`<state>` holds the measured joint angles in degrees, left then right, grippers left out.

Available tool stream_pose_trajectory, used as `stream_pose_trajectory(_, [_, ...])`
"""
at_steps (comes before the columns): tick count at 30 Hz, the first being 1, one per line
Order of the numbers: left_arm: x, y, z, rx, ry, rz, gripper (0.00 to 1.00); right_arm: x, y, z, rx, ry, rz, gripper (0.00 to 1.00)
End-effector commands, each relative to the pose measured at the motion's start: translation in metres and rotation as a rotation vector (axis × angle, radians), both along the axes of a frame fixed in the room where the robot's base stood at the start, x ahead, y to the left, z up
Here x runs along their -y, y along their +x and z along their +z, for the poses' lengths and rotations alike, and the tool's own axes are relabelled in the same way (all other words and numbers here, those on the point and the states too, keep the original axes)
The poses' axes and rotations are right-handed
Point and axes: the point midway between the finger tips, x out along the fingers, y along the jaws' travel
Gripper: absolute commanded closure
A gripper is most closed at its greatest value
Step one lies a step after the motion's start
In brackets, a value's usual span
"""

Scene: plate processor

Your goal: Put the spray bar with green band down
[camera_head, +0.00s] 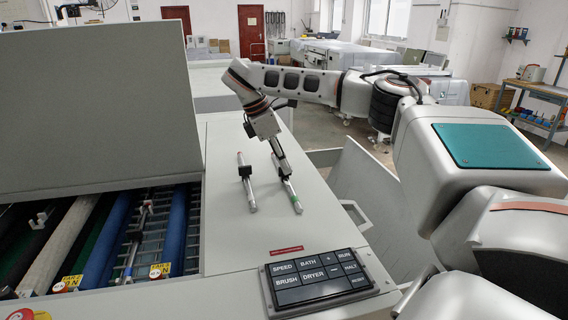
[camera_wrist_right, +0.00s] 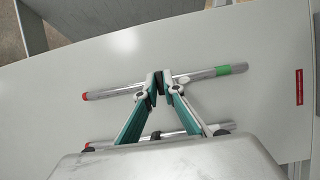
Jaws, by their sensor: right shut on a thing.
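The spray bar with the green band (camera_head: 293,198) is a thin metal tube over the grey machine top. In the right wrist view its green band (camera_wrist_right: 223,70) is near the right end and a red tip is at the left end. My right gripper (camera_head: 283,176) is shut on the bar near its middle; its fingertips also show in the wrist view (camera_wrist_right: 160,84). I cannot tell whether the bar touches the surface. A second spray bar (camera_head: 249,192) lies to its left, roughly parallel; my gripper partly hides it in the wrist view. My left gripper is not in view.
The machine top (camera_head: 235,235) is clear in front of the bars. A button panel (camera_head: 318,279) stands at its front edge. The raised cover (camera_head: 95,110) and open roller bay (camera_head: 120,240) lie left. A side panel (camera_head: 365,185) is on the right.

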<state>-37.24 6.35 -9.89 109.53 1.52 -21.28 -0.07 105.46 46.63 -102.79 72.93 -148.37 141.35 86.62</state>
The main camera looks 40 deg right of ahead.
Motion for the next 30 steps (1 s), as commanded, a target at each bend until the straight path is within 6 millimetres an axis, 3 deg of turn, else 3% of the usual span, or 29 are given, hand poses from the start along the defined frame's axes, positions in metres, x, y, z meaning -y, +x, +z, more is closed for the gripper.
stream_pose_trajectory(1, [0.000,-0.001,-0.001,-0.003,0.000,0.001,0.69,0.000,0.000,0.000,0.000,0.000,0.000,0.90])
stream_pose_trajectory(3, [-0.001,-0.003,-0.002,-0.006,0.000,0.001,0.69,0.000,0.000,0.000,0.000,0.000,0.001,0.75])
stream_pose_trajectory(16, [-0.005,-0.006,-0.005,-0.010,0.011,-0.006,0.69,-0.002,0.002,0.007,0.002,-0.001,0.002,0.75])
stream_pose_trajectory(30, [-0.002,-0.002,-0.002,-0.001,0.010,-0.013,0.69,-0.031,0.018,0.086,0.003,-0.003,0.001,0.75])
